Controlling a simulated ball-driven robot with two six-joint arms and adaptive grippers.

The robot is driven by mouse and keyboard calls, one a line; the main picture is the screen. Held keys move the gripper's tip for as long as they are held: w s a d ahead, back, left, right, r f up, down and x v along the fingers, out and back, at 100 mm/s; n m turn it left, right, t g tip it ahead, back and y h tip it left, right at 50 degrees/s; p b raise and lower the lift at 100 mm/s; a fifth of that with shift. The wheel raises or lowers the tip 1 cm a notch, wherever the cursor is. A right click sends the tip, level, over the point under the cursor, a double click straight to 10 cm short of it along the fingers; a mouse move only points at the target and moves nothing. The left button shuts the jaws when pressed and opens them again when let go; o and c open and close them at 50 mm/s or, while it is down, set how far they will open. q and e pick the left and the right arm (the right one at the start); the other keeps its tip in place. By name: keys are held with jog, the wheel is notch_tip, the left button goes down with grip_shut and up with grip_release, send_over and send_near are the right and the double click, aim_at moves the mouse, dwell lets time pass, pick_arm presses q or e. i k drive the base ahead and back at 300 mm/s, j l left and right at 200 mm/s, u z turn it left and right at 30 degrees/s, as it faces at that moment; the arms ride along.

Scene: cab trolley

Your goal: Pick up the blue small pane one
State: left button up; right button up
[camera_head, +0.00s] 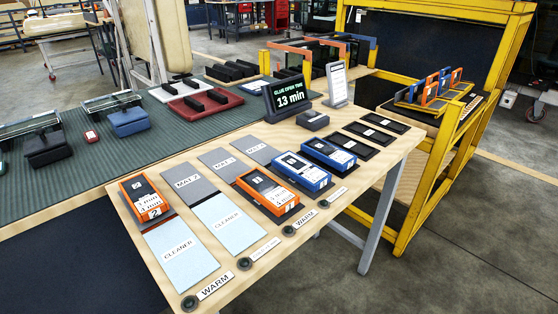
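Two blue-framed boxes with dark tops and white labels lie on the light wooden table (338,204). One blue box (302,172) is near the middle, beside an orange box. The other blue box (329,154) is farther back and to the right. Their end markings are too small to read surely. Small upright blue pieces (431,86) also stand among orange ones on the yellow-framed trolley (437,152) at the right. I cannot tell which is the small pane one. Neither of my grippers is in view.
An orange box (267,194) and another orange box marked 2 (146,199) lie on the table. Cleaner mats (181,257), dark pads (369,131) and a sign reading 13 min (288,97) share it. A green-matted bench (62,186) runs behind. Floor at lower right is clear.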

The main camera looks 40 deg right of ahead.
aim_at(313, 177)
jog(key=z, duration=1.3)
